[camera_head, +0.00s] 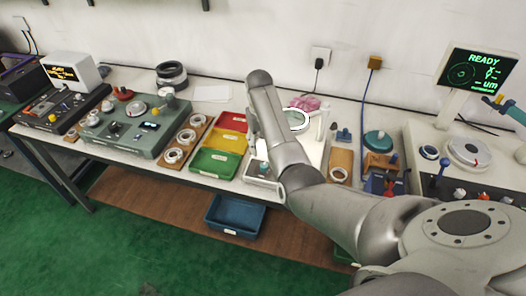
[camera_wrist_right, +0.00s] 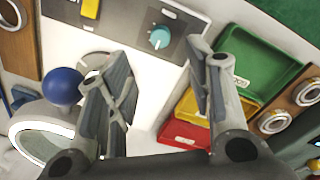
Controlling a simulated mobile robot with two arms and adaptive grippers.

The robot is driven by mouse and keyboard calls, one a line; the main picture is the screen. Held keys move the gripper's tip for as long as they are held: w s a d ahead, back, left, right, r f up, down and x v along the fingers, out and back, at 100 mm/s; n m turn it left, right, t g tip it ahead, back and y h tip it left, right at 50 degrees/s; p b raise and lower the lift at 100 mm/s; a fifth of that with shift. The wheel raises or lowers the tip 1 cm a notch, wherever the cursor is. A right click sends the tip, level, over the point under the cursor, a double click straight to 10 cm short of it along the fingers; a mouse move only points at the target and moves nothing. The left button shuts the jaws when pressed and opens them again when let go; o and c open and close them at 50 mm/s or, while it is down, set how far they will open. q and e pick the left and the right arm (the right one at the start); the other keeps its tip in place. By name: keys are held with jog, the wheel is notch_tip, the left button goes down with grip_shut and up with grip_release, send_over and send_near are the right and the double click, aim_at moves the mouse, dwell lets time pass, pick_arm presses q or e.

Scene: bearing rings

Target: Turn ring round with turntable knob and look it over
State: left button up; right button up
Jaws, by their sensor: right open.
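The teal knob (camera_wrist_right: 160,38) sits on a grey panel of the white station in the right wrist view. My right gripper (camera_wrist_right: 157,55) is open and empty, with its fingers pointing toward the panel and the knob between and beyond the fingertips; I cannot tell whether they touch it. In the head view my right arm reaches over the white station (camera_head: 315,151) and largely hides its front. A round magnifier (camera_head: 296,120) stands over the station; it also shows in the wrist view (camera_wrist_right: 32,140). I cannot make out a ring on the turntable. My left gripper is not in view.
Red (camera_head: 233,122), yellow (camera_head: 224,139) and green (camera_head: 214,162) trays stand left of the station. A blue ball (camera_wrist_right: 62,86) is close to one finger. A wooden board (camera_head: 184,140) holds several rings. A gauge (camera_head: 470,152) and a READY screen (camera_head: 478,74) stand at right.

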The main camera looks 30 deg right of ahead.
send_over(264, 165)
jog(key=f, duration=0.5)
jog(key=shift+s+a+f+p, duration=0.15)
jog(key=shift+a+p, duration=0.1)
jog(key=shift+p, duration=0.15)
jog(key=f, duration=0.2)
jog(key=shift+w+d+f, duration=0.15)
jog(key=shift+w+f, duration=0.05)
jog(key=shift+f, duration=1.1)
jog(key=c, duration=1)
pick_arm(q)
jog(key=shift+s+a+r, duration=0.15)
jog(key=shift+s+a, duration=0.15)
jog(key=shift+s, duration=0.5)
pick_arm(e)
jog(key=shift+c, duration=0.2)
